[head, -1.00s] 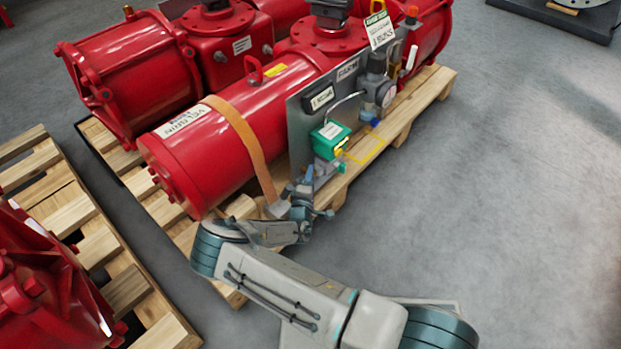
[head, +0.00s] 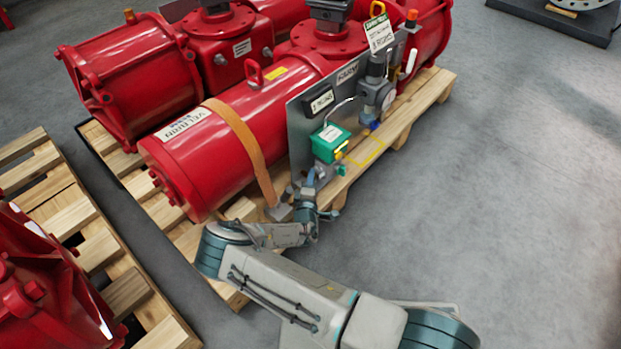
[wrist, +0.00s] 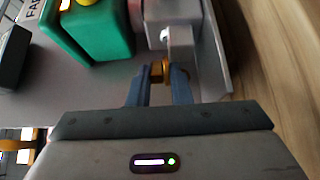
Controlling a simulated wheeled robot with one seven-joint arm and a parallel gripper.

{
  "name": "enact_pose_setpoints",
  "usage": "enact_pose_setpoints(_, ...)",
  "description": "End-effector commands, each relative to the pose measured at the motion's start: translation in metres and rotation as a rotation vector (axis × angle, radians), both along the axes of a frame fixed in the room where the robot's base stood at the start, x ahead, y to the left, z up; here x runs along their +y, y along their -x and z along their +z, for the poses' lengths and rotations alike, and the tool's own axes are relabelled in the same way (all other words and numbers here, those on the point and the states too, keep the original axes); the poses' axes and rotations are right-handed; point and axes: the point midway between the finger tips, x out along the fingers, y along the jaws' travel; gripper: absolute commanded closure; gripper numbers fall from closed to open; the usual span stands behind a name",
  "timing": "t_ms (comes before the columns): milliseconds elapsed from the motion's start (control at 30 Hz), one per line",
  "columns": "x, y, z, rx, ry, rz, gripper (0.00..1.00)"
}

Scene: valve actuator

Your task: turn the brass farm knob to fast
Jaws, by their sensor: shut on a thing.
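The small brass knob (wrist: 158,71) shows in the wrist view between my two blue-grey fingers, just below a grey block with a pale bracket. My gripper (wrist: 160,80) is shut on it, one finger at each side. In the head view my gripper (head: 314,178) is at the lower end of the grey panel, just below the green box (head: 328,140). The knob is too small and covered to make out there. No fast mark or pointer on the knob can be read in either view.
The green box (wrist: 88,28) is close up-left of my fingers in the wrist view. The grey panel (head: 297,135) stands against the red cylinder (head: 220,150), strapped by an orange band (head: 243,140) on a wooden pallet (head: 425,88). Open grey floor lies to the right.

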Motion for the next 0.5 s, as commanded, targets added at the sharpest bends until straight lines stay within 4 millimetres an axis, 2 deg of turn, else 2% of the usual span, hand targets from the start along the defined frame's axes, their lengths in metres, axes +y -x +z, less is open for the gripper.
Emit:
enact_pose_setpoints(33, -0.0018, -0.0015, 0.0070, -0.010, 0.003, 0.029, 1.00)
enact_pose_setpoints(500, -0.0115, -0.0042, 0.0074, -0.009, 0.000, 0.421, 1.00)
